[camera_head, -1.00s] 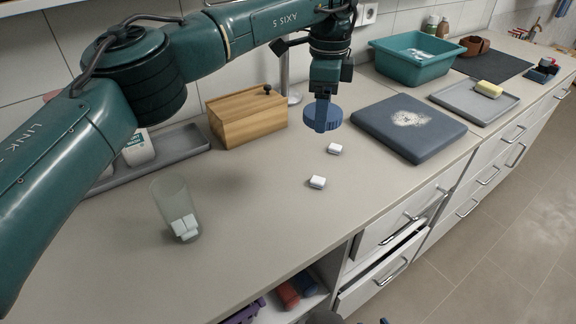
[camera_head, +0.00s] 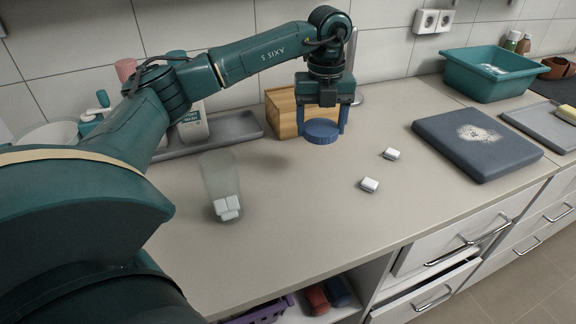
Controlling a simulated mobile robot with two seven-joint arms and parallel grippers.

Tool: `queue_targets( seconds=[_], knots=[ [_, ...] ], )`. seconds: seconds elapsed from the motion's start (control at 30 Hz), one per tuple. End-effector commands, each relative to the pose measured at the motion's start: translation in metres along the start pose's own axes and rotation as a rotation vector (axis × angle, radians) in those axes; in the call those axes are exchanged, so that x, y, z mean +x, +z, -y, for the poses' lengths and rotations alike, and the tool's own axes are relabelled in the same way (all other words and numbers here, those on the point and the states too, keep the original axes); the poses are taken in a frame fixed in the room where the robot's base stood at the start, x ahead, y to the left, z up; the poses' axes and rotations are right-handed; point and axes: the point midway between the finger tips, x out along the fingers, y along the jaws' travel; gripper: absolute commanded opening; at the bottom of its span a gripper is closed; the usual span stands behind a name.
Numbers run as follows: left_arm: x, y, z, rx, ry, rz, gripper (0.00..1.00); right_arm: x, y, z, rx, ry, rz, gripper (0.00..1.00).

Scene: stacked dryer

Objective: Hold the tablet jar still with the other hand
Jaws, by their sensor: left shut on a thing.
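The tablet jar (camera_head: 221,180) is a clear, see-through tumbler standing open on the counter left of the middle. Several white tablets (camera_head: 228,207) lie at its bottom. No gripper touches it. My left gripper (camera_head: 322,128) points down in front of the wooden box, to the right of and behind the jar. It is shut on a round blue lid (camera_head: 322,133), with a finger at each side. I cannot tell if the lid touches the counter. Two white tablets lie loose on the counter, one nearer (camera_head: 369,185) and one farther (camera_head: 391,154). My right gripper is not in view.
A wooden box (camera_head: 282,112) stands behind the lid. A grey tray (camera_head: 233,128) with a white bottle (camera_head: 193,124) is behind the jar. A dark board (camera_head: 474,143) with white powder and a teal tub (camera_head: 489,76) are at right. The counter around the jar is clear.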

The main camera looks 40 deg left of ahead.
Motion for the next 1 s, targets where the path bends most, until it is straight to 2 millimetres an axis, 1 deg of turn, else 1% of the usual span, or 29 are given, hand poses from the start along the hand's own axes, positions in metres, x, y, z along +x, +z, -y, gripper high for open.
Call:
queue_targets(
  seconds=[0.03,0.1,0.2,0.27,0.5,0.6,0.77,0.9,1.0],
  knots=[
    [0.004,0.006,-0.02,0.026,0.001,0.0,0.4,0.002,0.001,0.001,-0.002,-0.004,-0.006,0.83],
    [0.003,0.01,-0.039,0.064,0.001,0.0,0.4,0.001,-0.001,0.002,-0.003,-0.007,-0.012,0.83],
    [0.003,0.013,-0.054,0.1,0.001,-0.001,0.4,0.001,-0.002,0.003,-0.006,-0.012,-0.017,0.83],
    [0.007,0.014,-0.059,0.11,0.002,-0.002,0.4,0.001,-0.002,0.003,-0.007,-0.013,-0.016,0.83],
    [0.049,0.013,-0.06,0.116,0.002,-0.005,0.4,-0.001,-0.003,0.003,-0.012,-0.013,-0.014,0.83],
    [0.06,0.014,-0.06,0.115,0.0,-0.003,0.4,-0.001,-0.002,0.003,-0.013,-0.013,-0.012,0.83],
    [0.072,0.014,-0.06,0.114,0.001,-0.003,0.4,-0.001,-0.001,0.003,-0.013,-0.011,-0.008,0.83],
    [0.092,0.013,-0.06,0.114,0.002,-0.006,0.4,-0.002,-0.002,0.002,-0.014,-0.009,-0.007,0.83],
    [0.101,0.013,-0.059,0.114,0.0,-0.003,0.4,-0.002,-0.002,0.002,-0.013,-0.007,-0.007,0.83]
  ],
)
